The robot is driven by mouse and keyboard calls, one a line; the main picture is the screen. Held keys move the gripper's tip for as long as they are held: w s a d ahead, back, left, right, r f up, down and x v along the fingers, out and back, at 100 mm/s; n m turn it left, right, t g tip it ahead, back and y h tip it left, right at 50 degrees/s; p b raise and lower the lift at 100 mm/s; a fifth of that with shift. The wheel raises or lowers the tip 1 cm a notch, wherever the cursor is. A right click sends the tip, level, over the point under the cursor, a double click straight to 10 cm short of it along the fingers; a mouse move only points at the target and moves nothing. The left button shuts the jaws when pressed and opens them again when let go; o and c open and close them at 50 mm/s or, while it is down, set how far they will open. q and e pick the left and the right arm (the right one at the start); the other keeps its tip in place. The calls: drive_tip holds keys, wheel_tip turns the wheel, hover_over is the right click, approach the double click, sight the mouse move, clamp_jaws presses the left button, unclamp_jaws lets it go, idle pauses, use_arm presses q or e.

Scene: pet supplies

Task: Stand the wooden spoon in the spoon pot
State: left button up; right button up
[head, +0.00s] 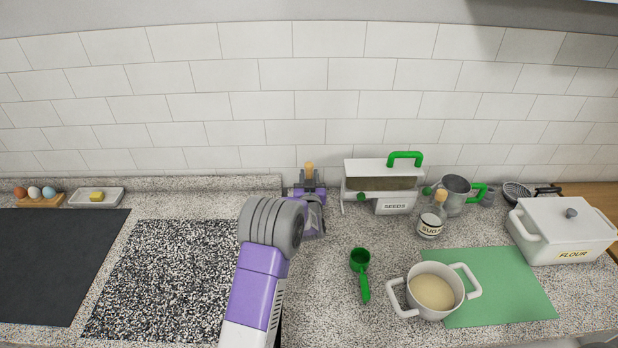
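My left gripper (309,187) is at the back of the counter, left of the seeds dispenser, seen from behind past my purple and grey arm. A tan wooden piece (309,171) stands upright just above and between its purple parts. It looks like the end of the wooden spoon, but the rest is hidden. I cannot tell whether the fingers grip it. No spoon pot can be made out; the gripper and arm cover that spot. My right gripper is out of view.
A green scoop (361,272) and a white pot (434,291) on a green mat (505,290) lie to the right. Behind are the seeds dispenser (382,172), sugar jar (431,224), metal sifter (454,190) and flour box (565,231). Eggs (35,193) and a butter dish (112,197) stand far left.

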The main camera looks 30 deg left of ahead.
use_arm(q)
drive_tip(key=shift+o, duration=1.3)
drive_tip(key=shift+r, duration=0.1)
drive_tip(key=shift+r+p, duration=0.2)
drive_tip(key=shift+p, duration=0.1)
drive_tip(key=v, duration=1.2)
drive_tip(key=shift+b, duration=0.45)
drive_tip(key=shift+f, duration=0.1)
